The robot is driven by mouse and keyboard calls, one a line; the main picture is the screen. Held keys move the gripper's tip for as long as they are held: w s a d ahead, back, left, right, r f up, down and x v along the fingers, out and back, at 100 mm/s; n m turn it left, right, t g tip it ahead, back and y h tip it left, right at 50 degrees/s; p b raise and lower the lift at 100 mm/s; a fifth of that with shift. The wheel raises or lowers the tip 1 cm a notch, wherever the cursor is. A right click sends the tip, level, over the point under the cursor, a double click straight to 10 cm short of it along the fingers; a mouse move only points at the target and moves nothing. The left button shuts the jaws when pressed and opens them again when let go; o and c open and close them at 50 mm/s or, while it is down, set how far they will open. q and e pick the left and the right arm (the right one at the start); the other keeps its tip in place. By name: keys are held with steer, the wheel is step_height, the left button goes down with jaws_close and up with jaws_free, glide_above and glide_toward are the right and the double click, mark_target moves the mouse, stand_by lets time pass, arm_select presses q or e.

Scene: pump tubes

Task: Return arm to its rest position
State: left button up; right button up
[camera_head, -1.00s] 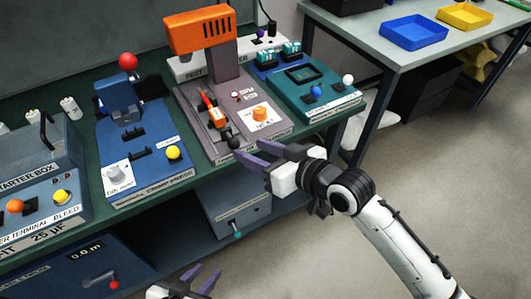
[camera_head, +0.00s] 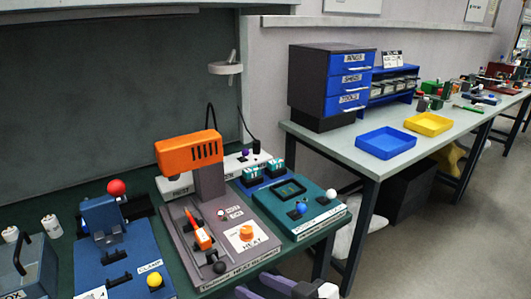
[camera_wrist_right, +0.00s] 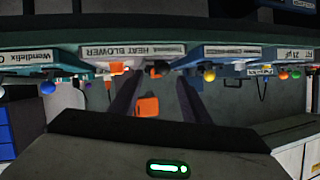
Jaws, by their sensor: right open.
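My right gripper (camera_head: 262,290) shows at the bottom edge of the head view, just in front of the green bench (camera_head: 318,244). Its purple fingers are apart and hold nothing. In the right wrist view the fingers (camera_wrist_right: 156,92) stand apart, with an orange part in the gap behind them. The right arm is mostly cut off by the frame's bottom edge. My left gripper is not in view.
The heat blower (camera_head: 188,150) with its orange head stands on the bench near the right gripper. A teal unit (camera_head: 300,208) is to its right, a blue clamp unit (camera_head: 120,258) to its left. A grey table (camera_head: 350,160) holds blue and yellow trays. Open floor lies at right.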

steer(key=s+d+f+m+h, duration=0.2)
steer(key=s+d+f+h, duration=0.2)
steer(key=s+d+f, duration=0.5)
steer(key=s+d+f+m+h, duration=0.3)
steer(key=s+d+f, duration=0.6)
steer(key=f, duration=0.5)
steer(key=shift+s+d+f+g+h, duration=0.25)
steer(key=shift+s+f+g+h, duration=0.05)
steer(key=shift+f+g+h, duration=0.1)
